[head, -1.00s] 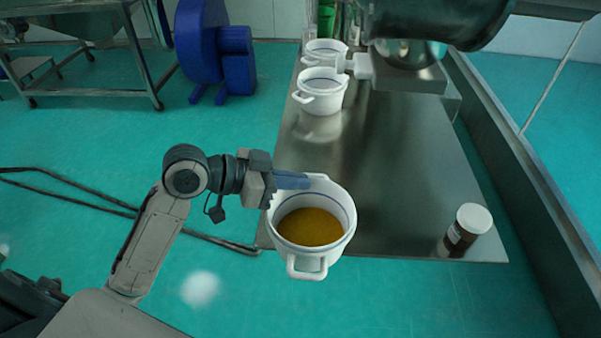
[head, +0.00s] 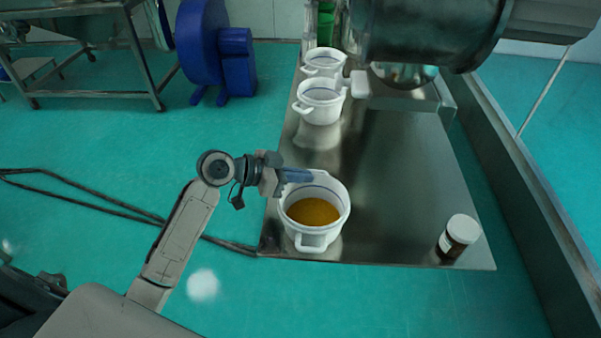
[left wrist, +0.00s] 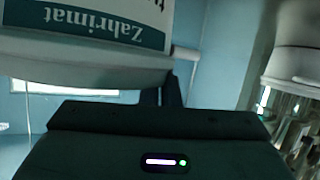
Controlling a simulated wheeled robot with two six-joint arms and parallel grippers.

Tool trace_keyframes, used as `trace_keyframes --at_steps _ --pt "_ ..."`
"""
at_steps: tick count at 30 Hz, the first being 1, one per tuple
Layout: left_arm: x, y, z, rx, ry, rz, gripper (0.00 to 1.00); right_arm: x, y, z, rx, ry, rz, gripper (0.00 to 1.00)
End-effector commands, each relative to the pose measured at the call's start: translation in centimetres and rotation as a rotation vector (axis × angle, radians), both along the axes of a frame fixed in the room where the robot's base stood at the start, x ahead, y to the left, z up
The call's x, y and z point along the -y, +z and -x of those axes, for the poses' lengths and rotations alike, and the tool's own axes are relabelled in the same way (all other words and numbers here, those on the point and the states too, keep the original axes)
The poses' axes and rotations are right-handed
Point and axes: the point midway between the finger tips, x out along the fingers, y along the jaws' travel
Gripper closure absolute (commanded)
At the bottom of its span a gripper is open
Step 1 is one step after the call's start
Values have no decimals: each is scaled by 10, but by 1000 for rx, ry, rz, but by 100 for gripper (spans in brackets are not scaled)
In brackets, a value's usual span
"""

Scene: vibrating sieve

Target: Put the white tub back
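The white tub (head: 335,228) holds an orange-brown powder and is at the near left corner of the steel table (head: 385,190). It is upright, with one handle towards me; I cannot tell if its base touches the tabletop. My left gripper (head: 297,175) is closed on the tub at its far left rim or handle. In the left wrist view the tub's labelled wall (left wrist: 90,70) shows at upper left, and the fingers (left wrist: 160,92) are close together by it, their grip partly hidden. My right gripper is not in view.
Two more white tubs (head: 320,108) (head: 325,61) stand at the table's far left. A brown jar with a white lid (head: 459,235) stands at the near right corner. A large metal machine (head: 430,30) overhangs the far right. The table's middle is clear.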

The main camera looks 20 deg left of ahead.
Motion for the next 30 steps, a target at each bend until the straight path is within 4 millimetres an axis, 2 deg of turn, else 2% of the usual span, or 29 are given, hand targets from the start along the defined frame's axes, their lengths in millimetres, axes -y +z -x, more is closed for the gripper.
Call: trace_keyframes --at_steps 3,7,18,30 --pt "0 -2 0 1 0 1 100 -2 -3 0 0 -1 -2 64" --pt "0 -2 0 0 0 0 76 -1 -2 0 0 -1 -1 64" --pt "-1 1 0 -1 0 -1 76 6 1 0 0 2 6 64" --pt "-34 14 23 1 1 -7 76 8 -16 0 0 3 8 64"
